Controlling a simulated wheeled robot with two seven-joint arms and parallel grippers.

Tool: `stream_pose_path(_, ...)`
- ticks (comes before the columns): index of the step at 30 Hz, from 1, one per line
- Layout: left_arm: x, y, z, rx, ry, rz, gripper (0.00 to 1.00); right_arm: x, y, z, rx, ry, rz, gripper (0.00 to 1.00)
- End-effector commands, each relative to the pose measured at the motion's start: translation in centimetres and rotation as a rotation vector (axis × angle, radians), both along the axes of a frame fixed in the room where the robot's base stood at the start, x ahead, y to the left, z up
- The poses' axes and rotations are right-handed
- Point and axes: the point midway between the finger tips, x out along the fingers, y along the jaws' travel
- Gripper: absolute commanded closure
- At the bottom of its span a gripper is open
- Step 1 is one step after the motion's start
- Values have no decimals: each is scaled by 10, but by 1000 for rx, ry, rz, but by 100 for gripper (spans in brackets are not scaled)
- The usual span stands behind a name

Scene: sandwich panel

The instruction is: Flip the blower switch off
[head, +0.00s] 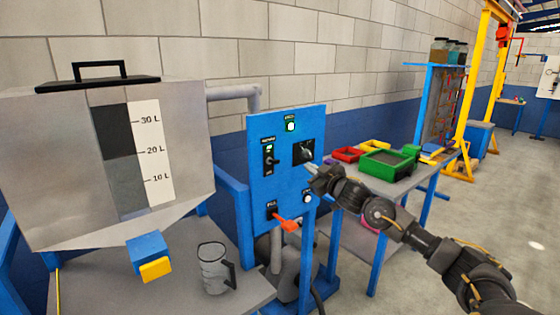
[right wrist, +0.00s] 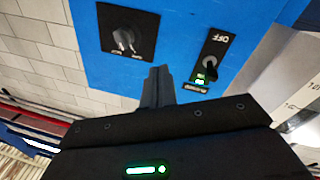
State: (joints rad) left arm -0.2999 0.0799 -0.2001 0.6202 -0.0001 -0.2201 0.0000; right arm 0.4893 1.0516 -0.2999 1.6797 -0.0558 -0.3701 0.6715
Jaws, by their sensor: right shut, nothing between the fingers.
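The blue panel (head: 262,195) stands left of my right gripper. The blower switch (head: 268,160) is a small toggle on a black plate at the panel's upper left, with a green light lit near its label. The switch also shows in the right wrist view (right wrist: 210,66), upside down, with OFF lettering at the plate's upper end. My right gripper (head: 311,168) is shut and empty, in front of the panel's right side, just below the black selector knob (head: 304,152). In the right wrist view the fingertips (right wrist: 158,75) lie between knob and switch, apart from the switch. My left gripper is out of view.
A red-orange lever (head: 286,224) sticks out low on the panel. Left are a tank (head: 60,160) and a clear jug (head: 214,268). A table with colored bins (head: 388,164) stands behind my right arm.

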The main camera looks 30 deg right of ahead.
Motion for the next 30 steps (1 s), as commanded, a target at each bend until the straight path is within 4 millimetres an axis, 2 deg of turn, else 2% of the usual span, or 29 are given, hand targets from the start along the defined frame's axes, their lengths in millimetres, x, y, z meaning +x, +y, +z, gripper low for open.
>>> stream_pose_path(1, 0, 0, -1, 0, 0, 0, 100, -10, 19, 33, 25, -41, 45, 100)
stream_pose_path(3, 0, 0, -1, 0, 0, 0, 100, -24, 47, 55, 99, -66, 107, 100)
stream_pose_path(6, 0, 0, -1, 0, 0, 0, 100, -35, 78, 63, 234, -72, 172, 100)
stream_pose_path(7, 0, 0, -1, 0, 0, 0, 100, -37, 82, 64, 270, -72, 179, 100)
stream_pose_path(13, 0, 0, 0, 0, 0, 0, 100, -37, 80, 63, 404, -65, 177, 100)
stream_pose_path(24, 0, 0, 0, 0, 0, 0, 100, -36, 80, 63, 419, -65, 177, 100)
stream_pose_path(30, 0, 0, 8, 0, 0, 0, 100, -20, 80, 68, 422, -67, 176, 100)
